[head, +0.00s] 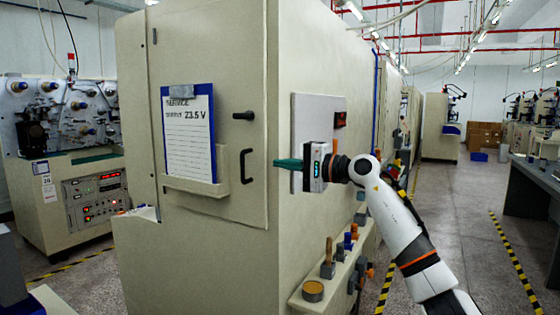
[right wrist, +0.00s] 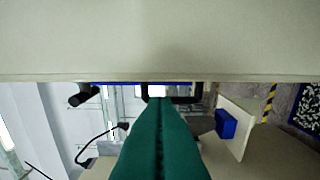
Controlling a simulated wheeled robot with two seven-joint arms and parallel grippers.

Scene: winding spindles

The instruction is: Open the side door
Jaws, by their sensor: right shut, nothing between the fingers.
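The side door (head: 230,75) is a beige panel on the large cabinet, and it looks flush with the cabinet face. A black bar handle (head: 246,166) stands out near its right edge, with a black knob (head: 243,116) above it. My right gripper (head: 277,164) has teal fingers, shut and empty, pointing left just to the right of the handle in the head view. In the right wrist view the fingertips (right wrist: 160,100) overlap the black handle (right wrist: 188,99); I cannot tell whether they touch it. The knob (right wrist: 82,98) shows left of them. My left gripper is not in view.
A blue clipboard (head: 188,132) sits in a beige holder on the door. A white panel (head: 314,112) is on the cabinet's right face, above a shelf (head: 312,298) with small parts. A machine (head: 75,190) stands at left. The aisle floor (head: 460,230) is open at right.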

